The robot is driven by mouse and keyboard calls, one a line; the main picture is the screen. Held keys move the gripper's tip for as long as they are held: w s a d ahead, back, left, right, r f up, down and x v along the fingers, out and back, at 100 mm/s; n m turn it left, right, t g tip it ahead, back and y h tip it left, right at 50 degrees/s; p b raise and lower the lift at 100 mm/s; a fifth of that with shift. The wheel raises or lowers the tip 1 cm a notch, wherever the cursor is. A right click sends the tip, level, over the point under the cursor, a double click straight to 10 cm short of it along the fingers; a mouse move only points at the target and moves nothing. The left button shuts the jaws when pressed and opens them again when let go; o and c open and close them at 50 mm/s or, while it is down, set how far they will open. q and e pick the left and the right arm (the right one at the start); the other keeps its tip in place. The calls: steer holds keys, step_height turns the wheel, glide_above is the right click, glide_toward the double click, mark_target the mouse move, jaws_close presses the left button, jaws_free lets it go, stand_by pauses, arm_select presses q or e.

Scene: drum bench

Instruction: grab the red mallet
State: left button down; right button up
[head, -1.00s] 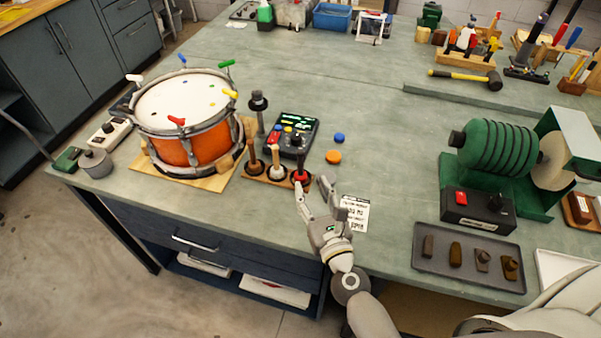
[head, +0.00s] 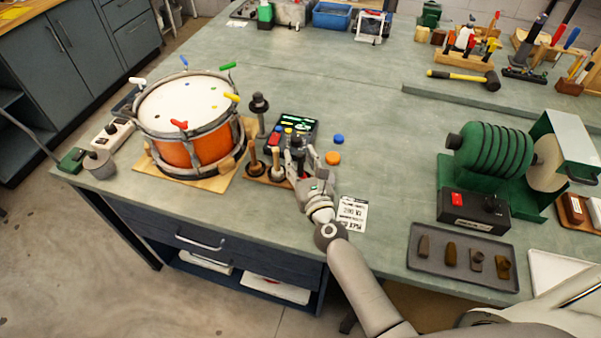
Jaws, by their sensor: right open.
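A small wooden rack (head: 267,180) stands at the front edge of the bench, just right of the drum. A dark mallet (head: 254,162) and a pale-handled mallet (head: 276,160) stand upright in it. The red mallet's place at the rack's right end is covered by my right gripper (head: 299,158), so I cannot make out the mallet itself. The right gripper is open, its fingers at that end of the rack. Whether they touch the mallet is hidden. My left gripper is not in view.
The orange drum (head: 190,112) stands left of the rack. A black control box (head: 297,127) is close behind the gripper, with blue (head: 338,139) and orange (head: 333,158) discs beside it. A printed card (head: 352,213) lies right. The bench middle is clear.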

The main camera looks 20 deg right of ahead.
jaws_close()
steer(key=shift+r, duration=0.1)
stand_by(0.4)
